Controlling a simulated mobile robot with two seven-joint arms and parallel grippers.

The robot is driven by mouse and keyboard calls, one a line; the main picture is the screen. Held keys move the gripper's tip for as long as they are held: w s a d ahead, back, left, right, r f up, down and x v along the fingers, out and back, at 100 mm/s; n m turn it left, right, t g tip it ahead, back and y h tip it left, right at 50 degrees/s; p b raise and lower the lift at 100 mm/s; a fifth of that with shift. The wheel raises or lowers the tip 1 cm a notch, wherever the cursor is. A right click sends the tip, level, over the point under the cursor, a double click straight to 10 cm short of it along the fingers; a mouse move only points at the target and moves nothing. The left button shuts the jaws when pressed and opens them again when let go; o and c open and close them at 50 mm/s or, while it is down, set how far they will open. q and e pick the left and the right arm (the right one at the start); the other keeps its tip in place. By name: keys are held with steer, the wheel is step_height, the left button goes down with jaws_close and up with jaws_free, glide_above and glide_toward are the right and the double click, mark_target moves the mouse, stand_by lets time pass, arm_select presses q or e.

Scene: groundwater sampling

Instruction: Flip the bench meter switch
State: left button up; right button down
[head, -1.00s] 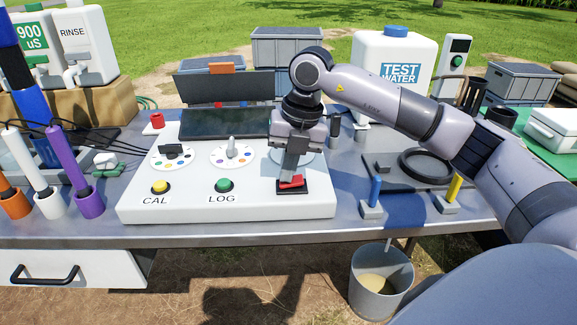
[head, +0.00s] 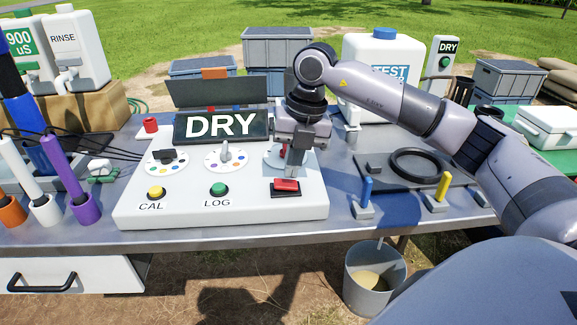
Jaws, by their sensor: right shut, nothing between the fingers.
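The bench meter (head: 260,209) is a white sloped box on the metal table, in the middle of the head view. Its red rocker switch (head: 286,185) sits in a black frame at the right of the front face. The meter's dark screen (head: 221,127) is lit and reads DRY. My right gripper (head: 292,170) is shut and empty, pointing down just behind and above the switch, apart from it as far as I can tell. It partly hides a third dial (head: 273,155). My left gripper is not in view.
The meter also has a yellow CAL button (head: 156,193), a green LOG button (head: 218,189) and two dials. Colored probes (head: 82,200) stand at the left. Blue (head: 367,190) and yellow (head: 443,187) pegs stand at the right. A bucket (head: 375,278) stands below the table edge.

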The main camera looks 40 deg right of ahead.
mark_target(294, 184)
steer(key=v, duration=0.3)
steer(key=shift+a+r+p, duration=0.15)
steer(key=shift+r+p, duration=0.2)
steer(key=shift+r, duration=0.05)
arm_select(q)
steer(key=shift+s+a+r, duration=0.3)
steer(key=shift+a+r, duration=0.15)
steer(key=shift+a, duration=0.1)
arm_select(e)
steer(key=w+v, duration=0.1)
steer(key=v, duration=0.7)
steer(key=shift+s+r, duration=0.2)
steer(key=shift+s, duration=0.35)
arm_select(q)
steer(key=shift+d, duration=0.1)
